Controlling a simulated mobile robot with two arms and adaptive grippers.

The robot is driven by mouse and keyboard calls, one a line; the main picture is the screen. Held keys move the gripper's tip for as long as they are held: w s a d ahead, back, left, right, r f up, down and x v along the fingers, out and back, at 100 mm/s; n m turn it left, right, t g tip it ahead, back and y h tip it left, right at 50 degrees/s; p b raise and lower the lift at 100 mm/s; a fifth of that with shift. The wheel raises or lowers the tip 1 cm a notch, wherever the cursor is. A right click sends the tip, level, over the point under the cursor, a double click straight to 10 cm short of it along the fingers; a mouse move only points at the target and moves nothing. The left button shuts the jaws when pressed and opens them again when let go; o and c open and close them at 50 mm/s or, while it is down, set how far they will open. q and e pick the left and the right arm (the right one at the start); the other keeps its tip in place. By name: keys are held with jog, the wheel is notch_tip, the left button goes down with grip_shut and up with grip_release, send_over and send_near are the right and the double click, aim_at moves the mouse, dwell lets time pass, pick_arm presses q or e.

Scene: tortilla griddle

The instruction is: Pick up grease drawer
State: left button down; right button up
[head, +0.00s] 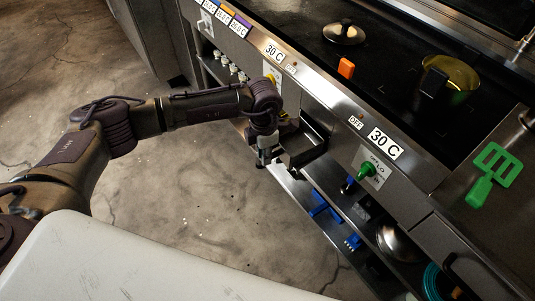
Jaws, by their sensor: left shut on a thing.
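The grease drawer (305,152) is a dark metal box sticking out from the front of the griddle, below the control panel. My left gripper (266,151) is at the drawer's near left end and is shut on it; its fingers are small and partly hidden by the wrist. The drawer's inside looks empty and dark. I cannot tell whether its back end is still inside the slot. My right gripper is not in view.
The griddle top (300,30) holds an orange block (346,68), a metal lid (343,33) and a yellowish pot (462,75). A green spatula (492,172) lies at the right. A lower shelf holds blue tools (322,205) and a metal bowl (397,243). Open floor lies left.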

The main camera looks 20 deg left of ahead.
pick_arm(q)
notch_tip(320, 180, up, 3)
jog(key=shift+w+r, duration=0.1)
jog(key=s+d+r+b, duration=0.1)
jog(key=s+d+r, duration=0.5)
jog(key=s, duration=0.3)
jog(key=shift+d+r, duration=0.35)
jog(key=shift+d, duration=0.4)
jog(key=w+a+f, duration=0.2)
jog(key=w, duration=0.1)
jog(key=w+a+f, duration=0.2)
jog(key=a, duration=0.1)
jog(key=w+a+f, duration=0.2)
jog(key=w+f, duration=0.1)
jog(key=shift+w+a+p, duration=0.2)
jog(key=shift+w+p, duration=0.15)
jog(key=shift+p, duration=0.05)
jog(key=shift+w+f, duration=0.1)
jog(key=shift+f, duration=0.05)
notch_tip(320, 180, down, 3)
jog(key=shift+f, duration=0.2)
jog(key=c, duration=1.1)
grip_release()
